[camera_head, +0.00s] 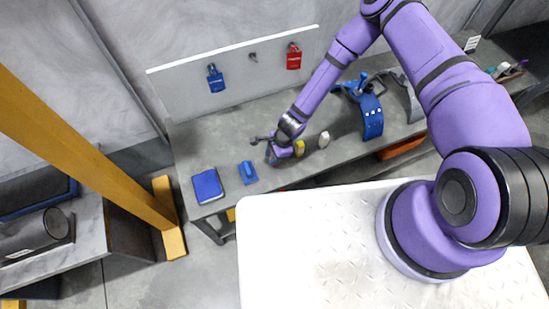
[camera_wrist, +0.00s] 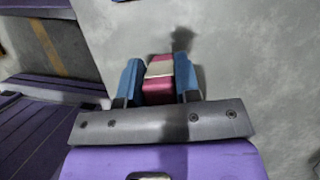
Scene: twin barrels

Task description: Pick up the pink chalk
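In the wrist view, a pink block with a beige band (camera_wrist: 158,70), which I take to be the pink chalk, sits between the two blue fingers of my gripper (camera_wrist: 160,80). It fills the space between them, and I see no gap on either side, so the gripper looks shut on it. In the head view, my gripper (camera_head: 272,150) is low over the grey workbench, and the pink chalk cannot be made out there. I cannot tell whether the chalk touches the bench.
The grey workbench (camera_head: 222,150) holds a blue box (camera_head: 208,185), a smaller blue item (camera_head: 248,172), a yellow item (camera_head: 299,148), a whitish item (camera_head: 323,139) and a blue tool (camera_head: 371,115). Blue (camera_head: 215,79) and red (camera_head: 293,57) padlocks hang on the board behind.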

